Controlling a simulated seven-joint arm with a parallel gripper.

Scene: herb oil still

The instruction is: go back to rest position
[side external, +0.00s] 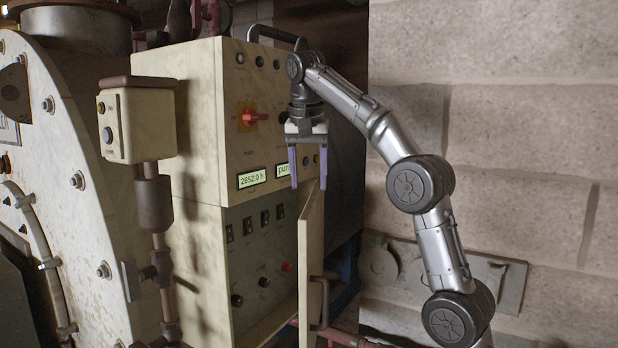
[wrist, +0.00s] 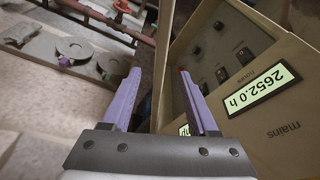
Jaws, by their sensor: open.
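My gripper (side external: 308,168) hangs from my arm in front of the cream control cabinet (side external: 200,150), with its two purple fingers pointing down. In the wrist view the door's edge (wrist: 162,60) runs between the fingers.
The cabinet has a red rotary switch (side external: 254,117), a lit display (side external: 252,179) reading 2652.0 h, and several toggles. A small cream box (side external: 137,122) on a pipe stands left. A grey wall plate (side external: 508,285) and pipes sit low at right.

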